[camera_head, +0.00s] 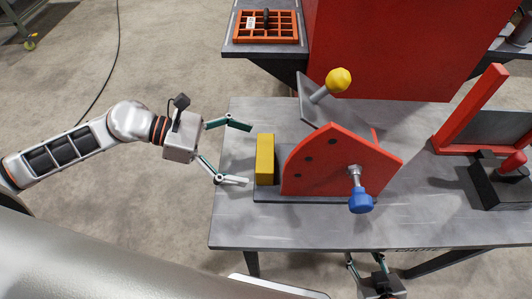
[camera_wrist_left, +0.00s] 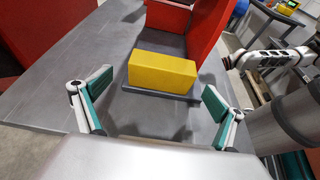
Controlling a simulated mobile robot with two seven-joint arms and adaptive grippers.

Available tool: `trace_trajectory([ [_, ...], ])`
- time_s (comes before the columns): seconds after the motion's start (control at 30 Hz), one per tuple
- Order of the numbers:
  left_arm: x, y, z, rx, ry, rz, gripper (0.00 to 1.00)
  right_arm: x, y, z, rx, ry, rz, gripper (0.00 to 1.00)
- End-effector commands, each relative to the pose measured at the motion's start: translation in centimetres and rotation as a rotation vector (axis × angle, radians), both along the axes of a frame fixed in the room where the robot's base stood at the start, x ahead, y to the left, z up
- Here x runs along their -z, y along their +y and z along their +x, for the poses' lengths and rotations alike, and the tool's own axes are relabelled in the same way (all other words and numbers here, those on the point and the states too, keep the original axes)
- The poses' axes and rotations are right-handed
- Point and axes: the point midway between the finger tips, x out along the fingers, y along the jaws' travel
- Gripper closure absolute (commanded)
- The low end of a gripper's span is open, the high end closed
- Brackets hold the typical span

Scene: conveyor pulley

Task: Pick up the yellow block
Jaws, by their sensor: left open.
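The yellow block (camera_head: 265,159) stands at the left end of the red fixture (camera_head: 330,165), on a grey base plate on the table. My left gripper (camera_head: 238,153) is open and empty, just left of the block, with its fingers pointing toward it. In the left wrist view the yellow block (camera_wrist_left: 162,72) lies ahead, between and beyond the two open fingers (camera_wrist_left: 155,107), not touched by them. My right gripper (camera_head: 366,268) shows only partly at the bottom edge of the head view, below the table's front edge; its finger opening is unclear.
The grey table (camera_head: 300,232) has bare room along its front. A yellow knob (camera_head: 338,80) and a blue knob (camera_head: 361,201) stick out from the fixture. A red frame (camera_head: 470,110) with a dark block stands at the right. An orange tray (camera_head: 266,27) sits on a shelf behind.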

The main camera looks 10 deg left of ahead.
Motion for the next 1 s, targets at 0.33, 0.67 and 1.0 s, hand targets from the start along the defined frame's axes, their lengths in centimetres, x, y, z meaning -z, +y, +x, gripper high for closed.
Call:
trace_trajectory([
  [0.33,1.6,-4.2,0.4,0.000,-0.001,-0.004,0.04,-0.9,0.4,0.1,0.001,-0.004,0.013,0.58],
  [0.67,2.1,-4.8,0.6,-0.001,0.000,-0.001,0.04,-0.4,0.3,0.0,0.002,0.004,0.012,0.58],
  [1.0,2.0,-4.8,0.6,-0.001,0.000,-0.001,0.48,-0.8,0.2,0.2,0.003,-0.004,0.011,0.58],
])
